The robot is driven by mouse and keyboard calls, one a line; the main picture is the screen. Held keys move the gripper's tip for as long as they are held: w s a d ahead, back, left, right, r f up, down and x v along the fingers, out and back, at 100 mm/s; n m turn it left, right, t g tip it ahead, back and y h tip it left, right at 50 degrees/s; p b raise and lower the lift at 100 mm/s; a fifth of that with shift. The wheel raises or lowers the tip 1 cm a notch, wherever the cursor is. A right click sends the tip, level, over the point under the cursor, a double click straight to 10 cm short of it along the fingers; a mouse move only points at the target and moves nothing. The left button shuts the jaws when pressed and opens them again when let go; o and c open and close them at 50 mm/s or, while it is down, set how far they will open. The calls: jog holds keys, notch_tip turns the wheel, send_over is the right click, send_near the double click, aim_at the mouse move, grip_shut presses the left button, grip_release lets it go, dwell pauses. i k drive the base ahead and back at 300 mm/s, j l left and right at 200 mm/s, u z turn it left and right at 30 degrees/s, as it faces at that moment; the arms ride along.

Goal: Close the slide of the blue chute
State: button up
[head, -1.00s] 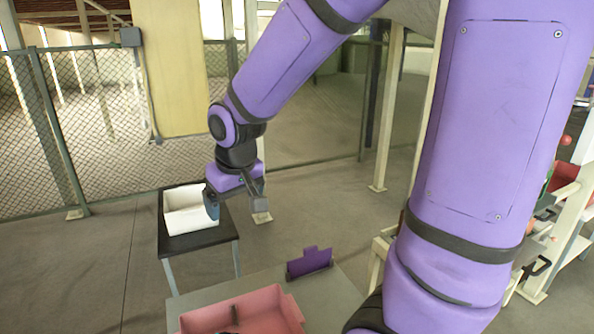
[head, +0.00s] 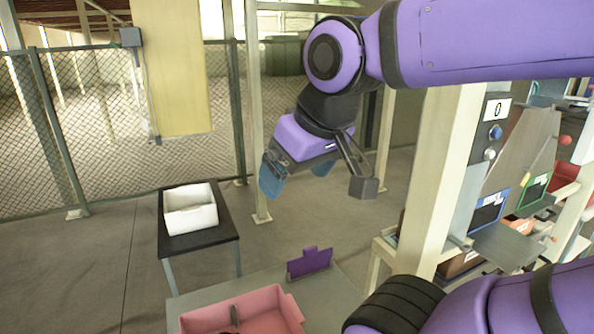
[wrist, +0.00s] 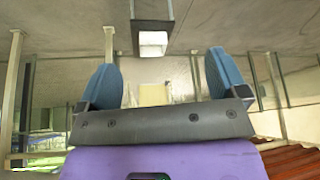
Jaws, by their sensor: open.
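The blue chute (head: 488,211) is a blue-framed dark opening on the rack at the right of the head view. A grey flat plate (head: 508,246) lies below it; I cannot tell whether this is its slide or how far the slide is open. My gripper (head: 297,176) is open and empty, with blue finger pads, in the air well left of the chute and apart from it. In the wrist view my gripper (wrist: 164,82) shows its two pads wide apart with nothing between them. The chute is not identifiable there.
A green chute (head: 534,190) sits right of the blue one. A pale post (head: 440,185) stands left of the rack. A white bin (head: 190,221) rests on a black table (head: 204,246). A pink tray (head: 282,312) and a purple divider (head: 310,263) are in front. Open floor lies between.

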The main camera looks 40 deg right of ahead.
aim_at(507, 250)
jog(key=z, duration=2.85)
